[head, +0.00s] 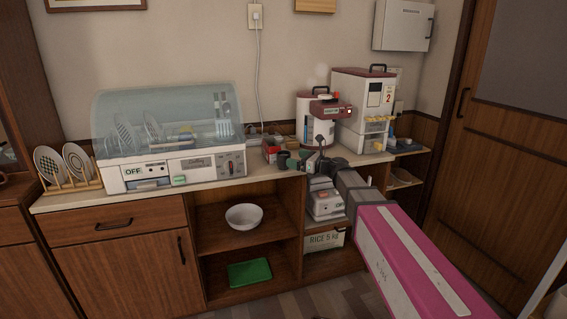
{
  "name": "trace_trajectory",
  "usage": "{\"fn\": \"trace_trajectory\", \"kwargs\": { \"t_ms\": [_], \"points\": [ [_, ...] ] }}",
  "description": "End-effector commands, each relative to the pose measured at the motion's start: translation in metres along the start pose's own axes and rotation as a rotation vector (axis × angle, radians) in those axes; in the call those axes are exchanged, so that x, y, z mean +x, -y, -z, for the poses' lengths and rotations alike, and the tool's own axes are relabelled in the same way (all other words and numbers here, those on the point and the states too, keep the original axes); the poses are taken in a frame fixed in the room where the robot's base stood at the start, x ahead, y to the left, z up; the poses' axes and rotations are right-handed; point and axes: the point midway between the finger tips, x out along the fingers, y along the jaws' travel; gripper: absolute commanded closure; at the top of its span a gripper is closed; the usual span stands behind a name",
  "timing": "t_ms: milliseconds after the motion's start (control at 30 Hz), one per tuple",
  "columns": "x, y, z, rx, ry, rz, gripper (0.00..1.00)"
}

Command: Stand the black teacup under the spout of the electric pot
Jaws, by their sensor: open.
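The electric pot (316,128), white with a dark red lid and a dark red head jutting right, stands at the back of the counter with a wisp of steam above it. A small dark round thing (284,157), which looks like the black teacup, is at the counter's front edge, left of the pot. My gripper (297,160) is open, reaching in from the lower right in front of the pot. Its fingertips are close to the dark cup; I cannot tell whether they touch it. My wrist hides the counter below the spout.
A dish dryer (172,172) with a clear cover fills the counter's left side. A red box (271,153) stands beside the cup. A white rice dispenser (362,108) stands right of the pot. Open shelves below hold a white bowl (244,216) and a green tray (249,273).

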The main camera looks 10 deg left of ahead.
Motion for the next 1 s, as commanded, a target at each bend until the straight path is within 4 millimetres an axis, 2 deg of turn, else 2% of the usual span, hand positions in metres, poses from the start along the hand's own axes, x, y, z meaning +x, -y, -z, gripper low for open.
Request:
{"fn": "trace_trajectory", "kwargs": {
  "t_ms": [67,267,600,867,1000],
  "points": [
    [0.012,0.002,0.0,-0.001,0.0,-0.001,0.06],
    [0.023,0.001,0.0,-0.002,0.0,0.0,0.06],
    [0.066,0.003,-0.001,-0.002,-0.001,0.0,0.06],
    [0.068,0.003,-0.001,-0.002,-0.002,0.002,0.06],
    [0.068,0.003,-0.001,-0.002,-0.002,0.002,0.51]
  ]
}}
